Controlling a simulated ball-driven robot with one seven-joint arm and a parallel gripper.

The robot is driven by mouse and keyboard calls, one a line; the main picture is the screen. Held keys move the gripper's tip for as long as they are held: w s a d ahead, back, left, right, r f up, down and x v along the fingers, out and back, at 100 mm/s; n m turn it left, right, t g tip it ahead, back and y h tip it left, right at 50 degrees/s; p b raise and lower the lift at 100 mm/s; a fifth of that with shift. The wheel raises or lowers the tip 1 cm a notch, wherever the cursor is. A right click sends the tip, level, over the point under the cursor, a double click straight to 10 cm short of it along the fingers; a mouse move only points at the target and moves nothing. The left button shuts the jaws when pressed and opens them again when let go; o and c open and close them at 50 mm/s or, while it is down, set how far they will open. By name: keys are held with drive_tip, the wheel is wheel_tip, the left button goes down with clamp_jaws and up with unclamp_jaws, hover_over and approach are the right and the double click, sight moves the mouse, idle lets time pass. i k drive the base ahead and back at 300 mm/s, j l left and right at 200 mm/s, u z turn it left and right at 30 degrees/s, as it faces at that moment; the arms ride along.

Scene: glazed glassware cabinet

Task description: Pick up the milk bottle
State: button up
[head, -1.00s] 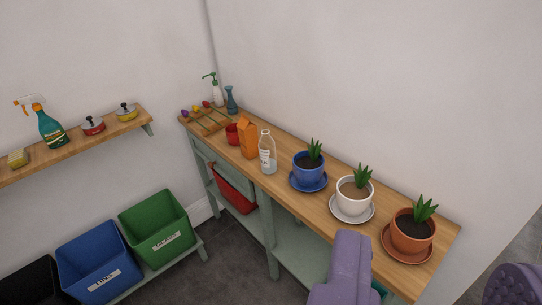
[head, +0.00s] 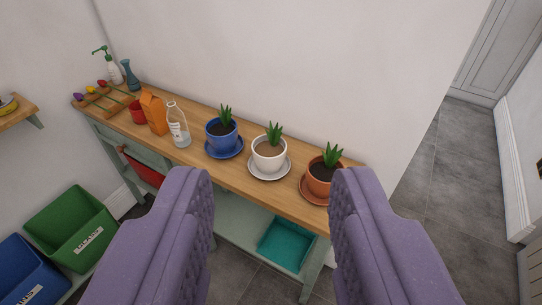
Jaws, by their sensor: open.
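The milk bottle (head: 178,126) is clear glass with a white label. It stands upright on the wooden worktop (head: 230,178), between the orange carton and the blue plant pot. My gripper (head: 270,185) is open and empty, its two purple padded fingers wide apart in the lower part of the view. It is in front of the worktop, apart from the bottle. The bottle appears up and to the left of the left finger, and nothing covers it.
An orange carton (head: 154,112) and red cup (head: 137,112) stand left of the bottle. Blue (head: 222,138), white (head: 269,155) and terracotta (head: 319,181) plant pots stand right. A soap dispenser (head: 110,68) and blue vase (head: 130,76) are behind. Green bin (head: 70,228) is lower left.

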sight(175, 117)
drive_tip(key=i+j, duration=0.2)
drive_tip(key=i, duration=0.15)
drive_tip(key=i+j+u, duration=0.1)
drive_tip(key=i, duration=0.25)
drive_tip(key=i+u, duration=0.2)
drive_tip(key=i, duration=1.45)
